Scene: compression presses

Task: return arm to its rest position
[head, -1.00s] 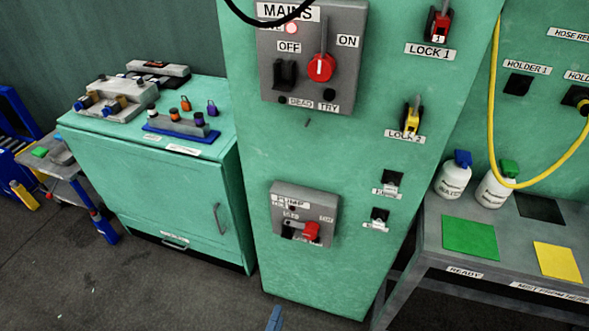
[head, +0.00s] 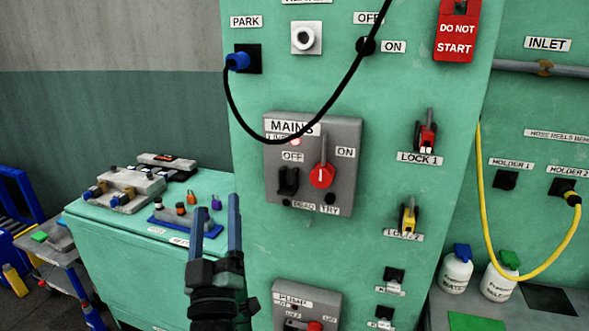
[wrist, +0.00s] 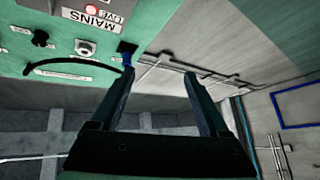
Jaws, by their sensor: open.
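My gripper (head: 218,212) is open and empty, its two blue-grey fingers pointing up in front of the cabinet's left edge in the head view. In the wrist view its fingers (wrist: 158,85) stand apart with nothing between them. The green cabinet (head: 400,75) carries the MAINS box (head: 345,195) with a red rotary handle (head: 321,176), just right of my gripper. A blue plug (head: 238,61) sits at the PARK socket, with a black cable (head: 330,125) hanging in a loop above my gripper. The lower part of my arm is out of view.
A low green cupboard (head: 120,265) with padlocks and a blue tray (head: 185,228) stands behind my gripper to the left. The PUMP box (head: 325,297) is below right. A yellow hose (head: 487,220) and two white bottles (head: 456,272) are at the right. Space above the cupboard is clear.

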